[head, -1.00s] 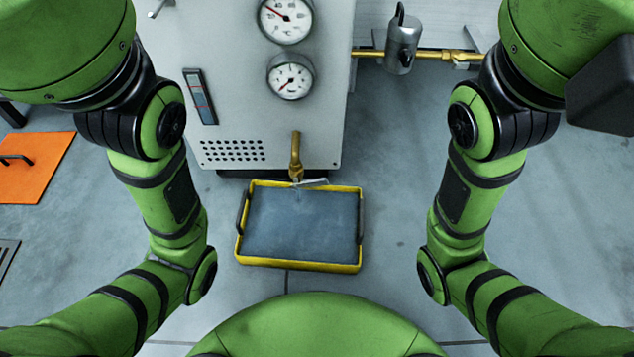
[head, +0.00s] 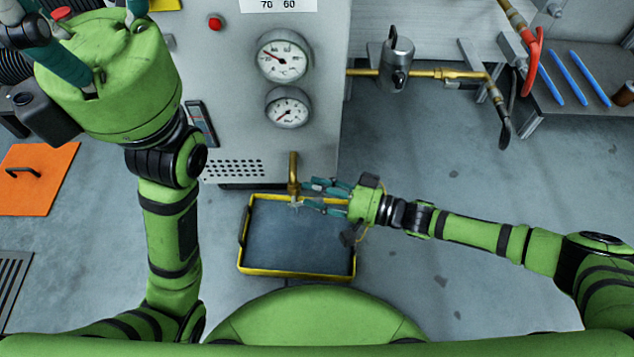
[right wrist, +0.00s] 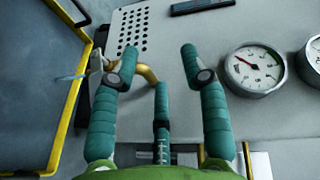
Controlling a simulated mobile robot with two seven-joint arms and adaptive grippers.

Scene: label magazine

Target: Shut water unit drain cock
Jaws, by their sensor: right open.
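The water unit (head: 235,110) is a pale grey cabinet with two gauges. Its brass drain cock (head: 294,172) hangs from the lower front, over a yellow-rimmed tray (head: 300,273). My right gripper (head: 308,194) is open, coming in from the right, with its teal fingertips close beside the cock's lower end. In the right wrist view the bent brass spout (right wrist: 147,76) lies between the spread fingers. A pale lever-like part (right wrist: 97,66) shows by the left finger; its exact position and any contact are unclear. My left gripper (head: 90,45) is at the upper left, its fingertips cut off.
A grey valve (head: 398,60) on a brass pipe is right of the unit. A bench (head: 580,110) with blue rods stands at the far right. An orange plate (head: 35,180) and a floor grate (head: 12,285) lie left. Floor right of the tray is clear.

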